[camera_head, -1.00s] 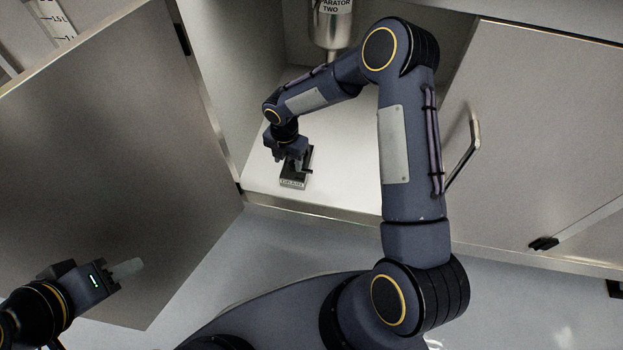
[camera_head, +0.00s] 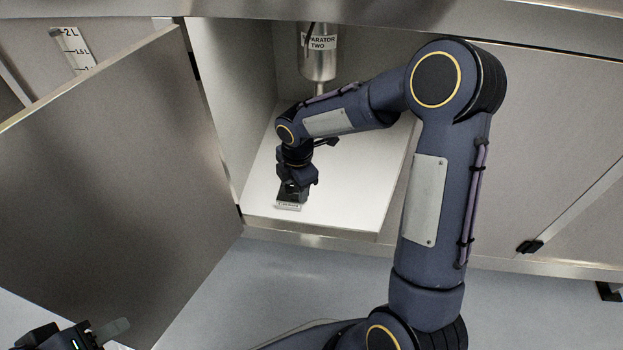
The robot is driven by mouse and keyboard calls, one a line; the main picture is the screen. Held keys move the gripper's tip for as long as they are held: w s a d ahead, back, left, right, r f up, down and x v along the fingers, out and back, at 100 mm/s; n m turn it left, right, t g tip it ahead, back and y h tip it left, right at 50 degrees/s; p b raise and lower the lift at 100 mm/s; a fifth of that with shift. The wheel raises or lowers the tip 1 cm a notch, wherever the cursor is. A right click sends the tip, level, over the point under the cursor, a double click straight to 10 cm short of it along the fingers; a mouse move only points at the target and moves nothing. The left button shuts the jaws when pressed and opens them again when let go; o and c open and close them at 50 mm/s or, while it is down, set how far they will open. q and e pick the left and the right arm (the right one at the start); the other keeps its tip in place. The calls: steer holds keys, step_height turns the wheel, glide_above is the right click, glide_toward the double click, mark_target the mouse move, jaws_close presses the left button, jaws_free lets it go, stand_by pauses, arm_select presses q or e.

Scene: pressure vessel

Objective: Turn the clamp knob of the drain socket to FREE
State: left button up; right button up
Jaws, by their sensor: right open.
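A small dark block with a pale label plate (camera_head: 288,207) stands on the white cabinet floor near its front edge. It appears to be the drain socket, and its label is too small to read surely. My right gripper (camera_head: 292,192) points down right over the block and hides most of it, including any clamp knob. It is open, and I cannot tell whether its fingers touch anything. My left gripper (camera_head: 112,329) is at the lower left, outside the cabinet and away from the block. Its finger opening cannot be made out.
A steel vessel labelled "SEPARATOR TWO" (camera_head: 318,62) hangs in the cabinet behind my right wrist. An open steel door (camera_head: 100,190) stands on the left. A cabinet panel (camera_head: 560,140) is on the right. The white cabinet floor (camera_head: 352,190) right of the block is clear.

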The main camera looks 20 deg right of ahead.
steer(key=s+d+r+m, duration=0.2)
steer(key=s+r+m, duration=0.2)
steer(key=r, duration=0.2)
steer(key=shift+s+t+y, duration=0.25)
steer(key=shift+t+y, duration=0.05)
steer(key=shift+d+r, duration=0.1)
steer(key=s+a+r+m+t+y, duration=0.15)
steer(key=s+r+m, duration=0.25)
steer(key=s+m, duration=0.5)
steer(key=s+d+r+m+t+y, duration=0.1)
steer(key=s+r+m+t+y, duration=0.2)
steer(key=s+m, duration=0.65)
step_height(320, 180, up, 34)
steer(key=s+n+h+p, duration=0.1)
steer(key=p, duration=3.1)
steer(key=shift+s+a+f, duration=0.2)
steer(key=shift+a, duration=0.15)
